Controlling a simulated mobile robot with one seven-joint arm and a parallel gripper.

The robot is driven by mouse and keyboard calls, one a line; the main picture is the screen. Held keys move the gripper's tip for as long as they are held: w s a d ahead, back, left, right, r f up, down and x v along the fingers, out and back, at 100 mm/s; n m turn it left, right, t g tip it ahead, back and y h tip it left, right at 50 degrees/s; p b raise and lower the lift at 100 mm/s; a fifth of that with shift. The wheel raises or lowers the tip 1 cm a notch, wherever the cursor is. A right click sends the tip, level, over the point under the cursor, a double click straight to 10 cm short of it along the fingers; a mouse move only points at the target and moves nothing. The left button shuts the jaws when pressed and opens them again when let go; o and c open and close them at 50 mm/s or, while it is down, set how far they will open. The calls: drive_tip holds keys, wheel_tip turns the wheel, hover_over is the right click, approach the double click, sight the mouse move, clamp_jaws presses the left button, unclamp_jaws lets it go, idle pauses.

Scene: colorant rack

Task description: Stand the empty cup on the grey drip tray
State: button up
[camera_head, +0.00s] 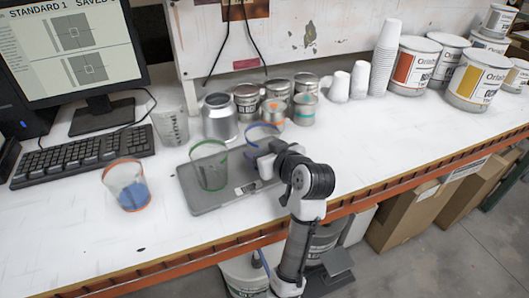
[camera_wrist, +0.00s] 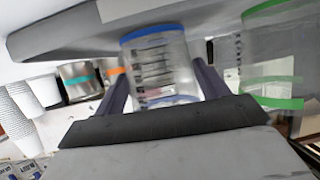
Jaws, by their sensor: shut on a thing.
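A clear cup with a blue rim (camera_head: 263,131) is between the fingers of my gripper (camera_head: 262,155), which is shut on it. It looks empty and fills the middle of the wrist view (camera_wrist: 160,62). The grey drip tray (camera_head: 205,203) lies on the bench; the blue-rimmed cup is at its right end, and I cannot tell whether its base touches the tray. A clear green-rimmed cup (camera_head: 209,166) stands on the tray to the left. An orange-rimmed cup (camera_head: 127,183) with blue contents stands left of the tray.
A grey-silver can (camera_head: 219,118), small paint tins (camera_head: 277,112) and a clear measuring cup (camera_head: 170,126) stand behind the tray. White cup stacks (camera_head: 384,60) and large paint pails (camera_head: 414,65) are at the back right. The bench right of my arm is clear. A keyboard (camera_head: 80,156) lies left.

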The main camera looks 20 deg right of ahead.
drive_tip(key=shift+f, duration=0.2)
drive_tip(key=o, duration=1)
